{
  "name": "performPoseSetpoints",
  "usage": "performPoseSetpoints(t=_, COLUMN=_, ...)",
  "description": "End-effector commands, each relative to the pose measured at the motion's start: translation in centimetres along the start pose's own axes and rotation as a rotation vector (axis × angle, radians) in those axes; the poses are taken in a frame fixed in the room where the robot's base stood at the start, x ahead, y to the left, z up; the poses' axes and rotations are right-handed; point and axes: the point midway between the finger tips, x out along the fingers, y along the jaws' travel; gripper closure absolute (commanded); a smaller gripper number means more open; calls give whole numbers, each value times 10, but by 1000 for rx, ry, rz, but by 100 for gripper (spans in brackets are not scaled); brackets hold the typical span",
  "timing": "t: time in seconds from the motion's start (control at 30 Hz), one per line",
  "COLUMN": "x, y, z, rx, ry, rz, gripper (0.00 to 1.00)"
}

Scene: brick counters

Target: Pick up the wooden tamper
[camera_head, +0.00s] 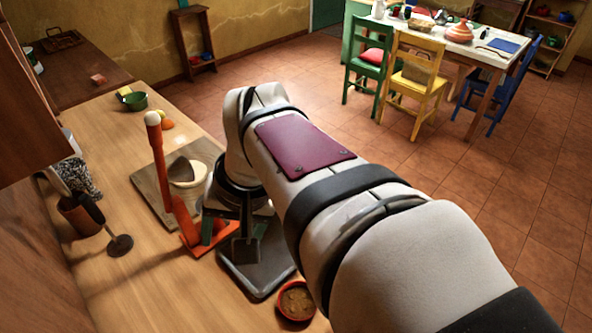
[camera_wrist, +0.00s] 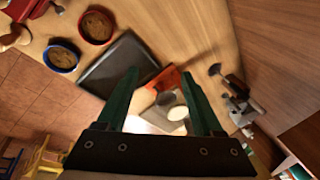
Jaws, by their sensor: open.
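I cannot surely pick out the wooden tamper in either view. In the head view my gripper (camera_head: 228,228) is above the dark tray (camera_head: 262,288), partly hidden by my arm. The dark tray (camera_wrist: 110,82) also shows beside the left finger in the wrist view, with an orange press (camera_wrist: 172,78) between and beyond the fingers.
The orange press (camera_head: 158,165) stands upright near my gripper. A wooden board (camera_head: 150,185) holds a pale bowl (camera_head: 197,173). A red bowl (camera_head: 296,300) sits near the counter's edge. A blue bowl (camera_wrist: 61,56) shows too.

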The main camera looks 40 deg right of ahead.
Motion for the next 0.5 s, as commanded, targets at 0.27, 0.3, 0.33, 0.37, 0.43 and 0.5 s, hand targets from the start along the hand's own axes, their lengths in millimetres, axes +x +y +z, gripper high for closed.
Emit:
performPoseSetpoints(t=0.27, x=-24, y=214, z=-86, rx=723, ry=130, rz=183, gripper=32)
performPoseSetpoints(t=0.3, x=-23, y=244, z=-72, rx=831, ry=115, rz=218, gripper=32)
performPoseSetpoints(t=0.33, x=-22, y=263, z=-62, rx=903, ry=104, rz=241, gripper=32)
performPoseSetpoints(t=0.37, x=-22, y=279, z=-53, rx=966, ry=94, rz=260, gripper=32)
performPoseSetpoints(t=0.43, x=-21, y=304, z=-34, rx=1071, ry=76, rz=292, gripper=32)
performPoseSetpoints(t=0.5, x=-18, y=316, z=-24, rx=1122, ry=66, rz=307, gripper=32)
